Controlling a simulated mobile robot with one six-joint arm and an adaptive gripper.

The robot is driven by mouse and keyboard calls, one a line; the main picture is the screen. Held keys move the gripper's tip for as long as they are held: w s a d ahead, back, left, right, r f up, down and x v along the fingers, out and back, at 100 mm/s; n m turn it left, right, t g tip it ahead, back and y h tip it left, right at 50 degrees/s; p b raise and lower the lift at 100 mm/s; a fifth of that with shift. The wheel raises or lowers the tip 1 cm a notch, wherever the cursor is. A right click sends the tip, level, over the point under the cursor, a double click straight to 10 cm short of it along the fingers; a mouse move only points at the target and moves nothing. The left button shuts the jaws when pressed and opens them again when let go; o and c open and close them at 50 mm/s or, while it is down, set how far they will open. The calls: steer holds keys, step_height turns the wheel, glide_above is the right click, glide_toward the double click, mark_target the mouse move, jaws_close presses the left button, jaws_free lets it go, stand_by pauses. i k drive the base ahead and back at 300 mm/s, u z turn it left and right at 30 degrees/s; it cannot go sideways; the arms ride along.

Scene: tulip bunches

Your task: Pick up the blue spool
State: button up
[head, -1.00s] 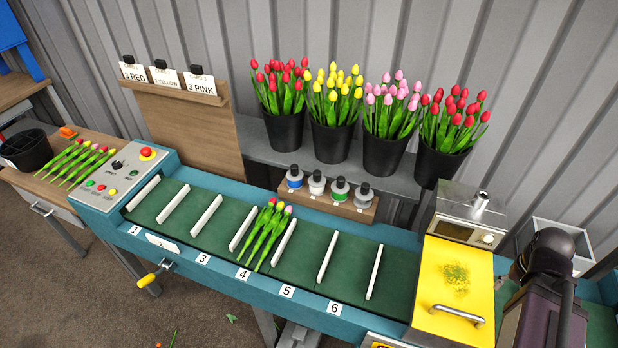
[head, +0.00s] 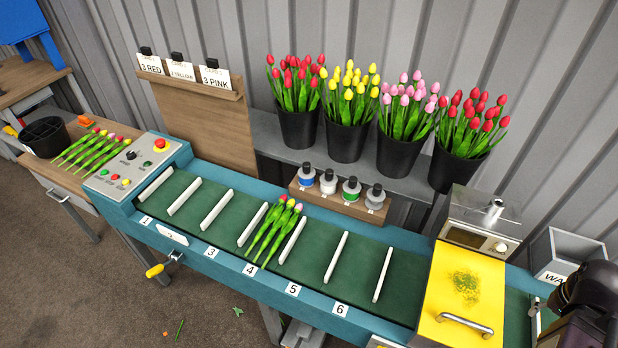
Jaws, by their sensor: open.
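The blue spool (head: 307,174) stands upright at the left end of a small wooden rack (head: 336,202) behind the conveyor. It has a blue band, pale ends and a dark top. To its right in the same rack stand a white spool (head: 328,181), a green spool (head: 351,189) and a grey spool (head: 375,196). Nothing touches the blue spool from above. Part of my dark arm shows at the lower right corner, well away from the rack. My gripper's fingers are not in view.
Black buckets of tulips (head: 345,142) stand on the grey shelf behind the rack. The green conveyor (head: 205,205) in front has white dividers and a tulip bunch (head: 272,230) in slot 4. A yellow-covered machine (head: 463,300) stands right, with a grey bin (head: 562,250) beyond.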

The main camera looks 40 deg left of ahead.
mark_target(306, 173)
steer(key=z, duration=0.1)
steer(key=k, duration=1.15)
steer(key=u, duration=0.55)
steer(key=i, duration=1.25)
